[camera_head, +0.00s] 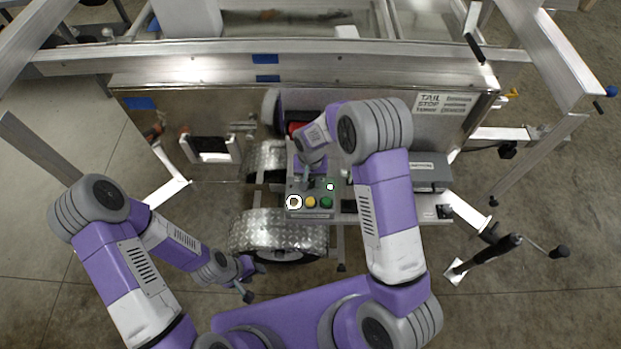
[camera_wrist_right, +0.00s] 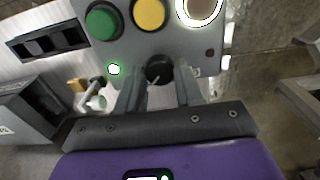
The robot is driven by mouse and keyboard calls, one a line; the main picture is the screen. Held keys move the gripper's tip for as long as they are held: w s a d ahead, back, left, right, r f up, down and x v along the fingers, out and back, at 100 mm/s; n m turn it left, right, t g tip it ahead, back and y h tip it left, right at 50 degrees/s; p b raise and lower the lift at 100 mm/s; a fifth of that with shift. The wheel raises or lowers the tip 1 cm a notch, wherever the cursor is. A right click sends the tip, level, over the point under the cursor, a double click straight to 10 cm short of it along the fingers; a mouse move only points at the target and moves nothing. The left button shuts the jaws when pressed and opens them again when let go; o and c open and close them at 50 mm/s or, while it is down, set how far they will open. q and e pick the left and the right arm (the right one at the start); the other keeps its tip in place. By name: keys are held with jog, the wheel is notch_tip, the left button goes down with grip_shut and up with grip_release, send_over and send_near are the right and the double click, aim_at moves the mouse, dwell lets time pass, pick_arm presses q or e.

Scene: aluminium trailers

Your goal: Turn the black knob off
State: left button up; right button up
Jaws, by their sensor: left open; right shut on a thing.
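The black knob (camera_wrist_right: 158,69) sits on a grey control box (camera_head: 310,214). In the right wrist view it lies between the fingertips of my right gripper (camera_wrist_right: 159,84), which is shut on it. A thin light pointer mark shows on the knob. In the head view my right gripper (camera_head: 310,181) reaches down onto the box and mostly hides the knob. A small green-rimmed light (camera_wrist_right: 113,69) glows beside the knob. My left gripper (camera_head: 251,280) is open and empty, low and left of the box.
The box also carries a green button (camera_wrist_right: 103,20), a yellow button (camera_wrist_right: 149,12) and a white-ringed lit button (camera_wrist_right: 199,8). A metal wheel fender (camera_head: 278,228) is below the box. A trailer wall with a TAIL STOP sign (camera_head: 444,103) stands behind.

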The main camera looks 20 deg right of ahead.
jog(key=shift+n, duration=0.4)
jog(key=n, duration=0.3)
jog(key=shift+n, duration=0.4)
jog(key=n, duration=1.3)
jog(key=shift+n, duration=0.3)
jog(key=o, duration=1)
jog(key=shift+o, duration=0.2)
jog(key=shift+r, duration=0.1)
